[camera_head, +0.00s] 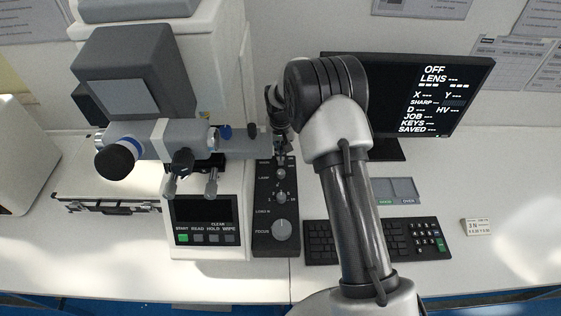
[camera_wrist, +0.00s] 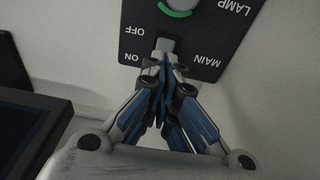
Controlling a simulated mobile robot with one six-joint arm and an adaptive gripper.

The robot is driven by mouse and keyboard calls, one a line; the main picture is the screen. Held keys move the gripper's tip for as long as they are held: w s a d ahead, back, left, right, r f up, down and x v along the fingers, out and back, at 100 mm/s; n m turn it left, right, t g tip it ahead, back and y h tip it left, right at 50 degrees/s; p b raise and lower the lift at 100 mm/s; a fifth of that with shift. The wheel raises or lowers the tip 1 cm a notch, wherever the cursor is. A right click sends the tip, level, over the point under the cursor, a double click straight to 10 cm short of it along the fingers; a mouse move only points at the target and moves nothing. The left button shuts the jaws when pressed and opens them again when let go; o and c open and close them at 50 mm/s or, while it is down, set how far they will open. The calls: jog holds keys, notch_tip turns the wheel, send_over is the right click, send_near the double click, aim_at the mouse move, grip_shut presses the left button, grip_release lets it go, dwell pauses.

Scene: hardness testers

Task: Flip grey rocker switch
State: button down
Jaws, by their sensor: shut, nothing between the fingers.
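The grey rocker switch (camera_wrist: 166,45) sits on a black control panel (camera_wrist: 200,38) in the wrist view, among upside-down MAIN, ON and OFF labels. My gripper (camera_wrist: 164,62) is shut and empty. Its fingertips are right at the switch's lower edge in the wrist view and overlap it a little; I cannot tell whether they touch it. In the head view my gripper (camera_head: 281,155) is at the far end of the black control box (camera_head: 262,235), and hides the switch there. The tilt of the switch is not clear.
The monitor (camera_head: 425,95) at right reads OFF. The hardness tester (camera_head: 165,135) stands close left of my gripper, with a small display unit (camera_head: 207,210) below it. Control knobs (camera_head: 281,229) line the box. A keyboard (camera_head: 400,238) lies right of it.

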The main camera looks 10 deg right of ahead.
jog(key=shift+f+b, duration=0.35)
jog(key=shift+f, duration=0.3)
jog(key=shift+r+p, duration=2.05)
jog(key=shift+r, duration=1.5)
